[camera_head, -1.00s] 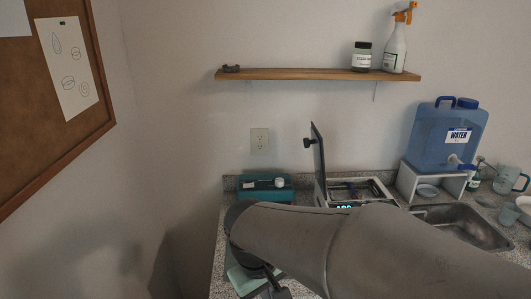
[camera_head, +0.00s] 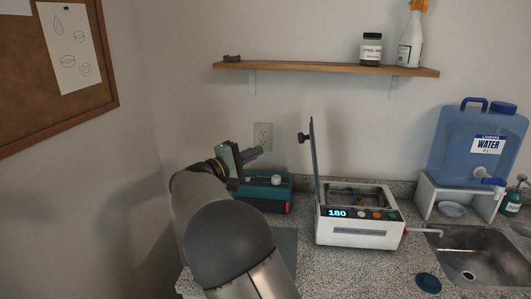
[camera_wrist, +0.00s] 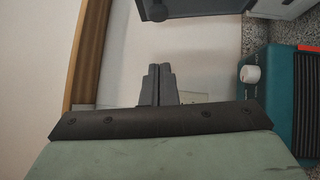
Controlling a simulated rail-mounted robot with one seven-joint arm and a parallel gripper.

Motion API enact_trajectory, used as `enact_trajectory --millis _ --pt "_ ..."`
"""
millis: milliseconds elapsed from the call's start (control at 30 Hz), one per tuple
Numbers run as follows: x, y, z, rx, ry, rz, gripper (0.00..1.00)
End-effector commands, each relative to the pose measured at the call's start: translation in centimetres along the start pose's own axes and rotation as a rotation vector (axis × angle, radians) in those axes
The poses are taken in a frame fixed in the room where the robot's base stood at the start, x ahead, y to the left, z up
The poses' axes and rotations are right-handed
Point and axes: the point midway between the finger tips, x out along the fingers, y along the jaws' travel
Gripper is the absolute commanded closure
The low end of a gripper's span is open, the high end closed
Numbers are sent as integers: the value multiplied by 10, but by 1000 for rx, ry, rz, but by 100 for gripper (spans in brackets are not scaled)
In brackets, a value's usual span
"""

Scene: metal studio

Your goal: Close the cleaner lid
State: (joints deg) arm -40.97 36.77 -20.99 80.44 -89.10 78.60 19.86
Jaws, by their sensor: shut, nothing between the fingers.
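The cleaner (camera_head: 352,233) is a white box with a lit "180" display, standing on the counter right of the middle in the head view. Its thin dark lid (camera_head: 315,162) stands upright, open, along the left edge, with a black knob (camera_head: 303,138) on its left face. Metal items lie inside the open tank. My gripper (camera_head: 258,152) is left of the lid, near the wall outlet, above the teal box. Its fingers are shut and empty, apart from the lid. In the wrist view the shut fingers (camera_wrist: 159,85) point toward the wall, and the dark lid (camera_wrist: 200,6) shows at the top.
A shelf (camera_head: 325,69) hangs above. A blue water jug (camera_head: 472,150) on a white stand and a sink (camera_head: 475,255) are to the right. A dark round disc (camera_head: 428,283) lies in front.

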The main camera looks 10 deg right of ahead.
Motion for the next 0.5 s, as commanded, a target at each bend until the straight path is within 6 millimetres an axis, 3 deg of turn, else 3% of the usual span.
enact_trajectory --millis 300,500 --pt "71 2 2 -3 -5 -2 100" --pt "93 2 20 -1 -3 -3 100"
